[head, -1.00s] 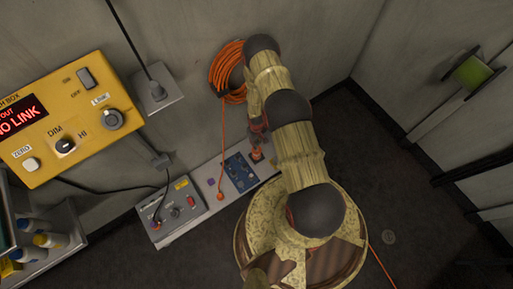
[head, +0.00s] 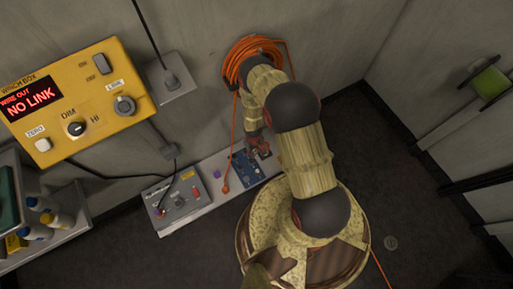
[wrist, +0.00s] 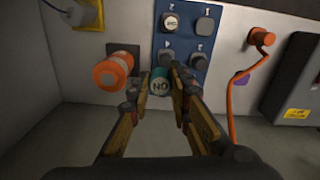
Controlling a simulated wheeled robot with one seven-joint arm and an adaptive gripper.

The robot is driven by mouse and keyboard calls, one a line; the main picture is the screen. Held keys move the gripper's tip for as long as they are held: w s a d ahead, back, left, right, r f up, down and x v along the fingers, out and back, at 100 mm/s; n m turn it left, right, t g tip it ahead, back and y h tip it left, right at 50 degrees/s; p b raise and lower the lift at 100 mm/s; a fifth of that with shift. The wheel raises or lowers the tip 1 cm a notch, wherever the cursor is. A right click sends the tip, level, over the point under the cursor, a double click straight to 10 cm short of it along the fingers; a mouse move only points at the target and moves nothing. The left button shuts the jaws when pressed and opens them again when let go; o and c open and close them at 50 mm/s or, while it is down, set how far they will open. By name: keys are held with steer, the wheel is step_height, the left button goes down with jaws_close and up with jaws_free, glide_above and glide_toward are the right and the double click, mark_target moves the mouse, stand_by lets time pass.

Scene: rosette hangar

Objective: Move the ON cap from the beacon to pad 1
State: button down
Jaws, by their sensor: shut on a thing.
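The teal ON cap (wrist: 159,84) is between the fingertips of my gripper (wrist: 157,88) in the wrist view, its lettering upside down. My gripper is shut on it, just off the lower left corner of the blue pad board (wrist: 186,62). In the head view, my gripper (head: 262,148) is beside the right end of the blue board (head: 243,167).
An orange plug with a cable (wrist: 262,38) stands right of the board in the wrist view. In the head view, an orange cable coil (head: 245,58) hangs behind my arm. A grey control box (head: 175,197) and a yellow box (head: 75,105) are at left.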

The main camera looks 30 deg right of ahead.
steer(key=shift+s+a+f, duration=1.4)
steer(key=shift+s+a, duration=0.65)
steer(key=shift+a, duration=0.65)
glide_toward(246, 179)
steer(key=s, duration=0.1)
steer(key=shift+m, duration=0.8)
steer(key=shift+w+d+f, duration=0.1)
steer(key=shift+w+f, duration=0.1)
steer(key=shift+f, duration=0.7)
steer(key=shift+w+f, duration=0.2)
steer(key=shift+f, duration=0.75)
steer(key=shift+w+d+f, duration=0.1)
steer(key=shift+w+f, duration=0.1)
steer(key=shift+f, duration=0.7)
steer(key=shift+b, duration=0.6)
steer(key=shift+f+b, duration=0.55)
steer(key=shift+b, duration=0.15)
steer(key=c, duration=1.6)
jaws_free()
